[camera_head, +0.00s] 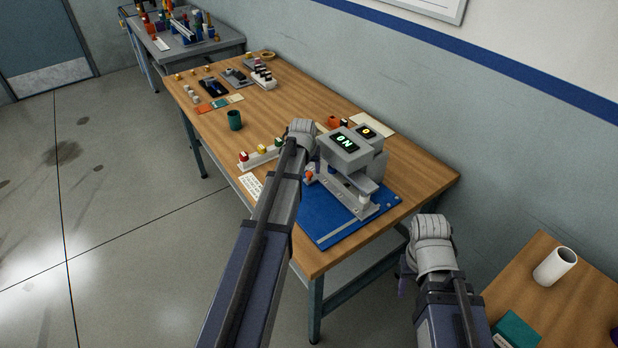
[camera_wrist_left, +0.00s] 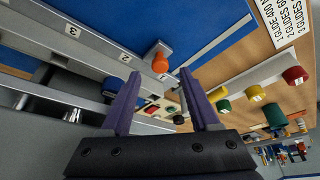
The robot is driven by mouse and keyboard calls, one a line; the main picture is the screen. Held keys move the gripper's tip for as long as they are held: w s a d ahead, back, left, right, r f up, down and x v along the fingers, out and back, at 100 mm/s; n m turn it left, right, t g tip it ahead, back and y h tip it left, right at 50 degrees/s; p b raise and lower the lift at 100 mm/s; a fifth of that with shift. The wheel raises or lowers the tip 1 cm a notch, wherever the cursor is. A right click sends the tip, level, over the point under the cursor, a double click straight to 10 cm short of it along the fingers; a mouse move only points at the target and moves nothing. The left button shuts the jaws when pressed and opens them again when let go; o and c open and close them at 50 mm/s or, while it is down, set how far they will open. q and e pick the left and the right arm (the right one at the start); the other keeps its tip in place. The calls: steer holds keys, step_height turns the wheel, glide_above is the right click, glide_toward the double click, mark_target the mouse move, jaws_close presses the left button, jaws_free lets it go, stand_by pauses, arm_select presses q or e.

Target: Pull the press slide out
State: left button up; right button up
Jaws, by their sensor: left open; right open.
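The grey press (camera_head: 345,155) with a lit green "ON" display stands on a blue base plate (camera_head: 325,232). Its grey slide rail (camera_wrist_left: 95,50) carries labels 3, 2 and 1 in the left wrist view. An orange knob (camera_wrist_left: 160,62) sits at the end by label 1; it also shows in the head view (camera_head: 309,175). My left gripper (camera_wrist_left: 160,74) is open, its purple fingers on either side of the knob in the picture; contact cannot be told. In the head view its fingers are hidden behind my arm. My right gripper (camera_head: 404,274) is open and empty off the table's front right corner.
A white rack with red, yellow and green knobs (camera_head: 262,153) lies left of the press. A green cup (camera_head: 235,120) and small parts stand further back on the wooden table (camera_head: 310,95).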

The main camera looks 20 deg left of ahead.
mark_target(309, 173)
arm_select(q)
steer(key=b+x, duration=0.2)
steer(key=x, duration=0.1)
steer(key=shift+f, duration=0.2)
arm_select(e)
step_height(309, 173, down, 3)
steer(key=shift+f, duration=0.1)
arm_select(q)
steer(key=shift+r, duration=0.1)
steer(key=shift+c, duration=0.2)
jaws_close()
stand_by(0.4)
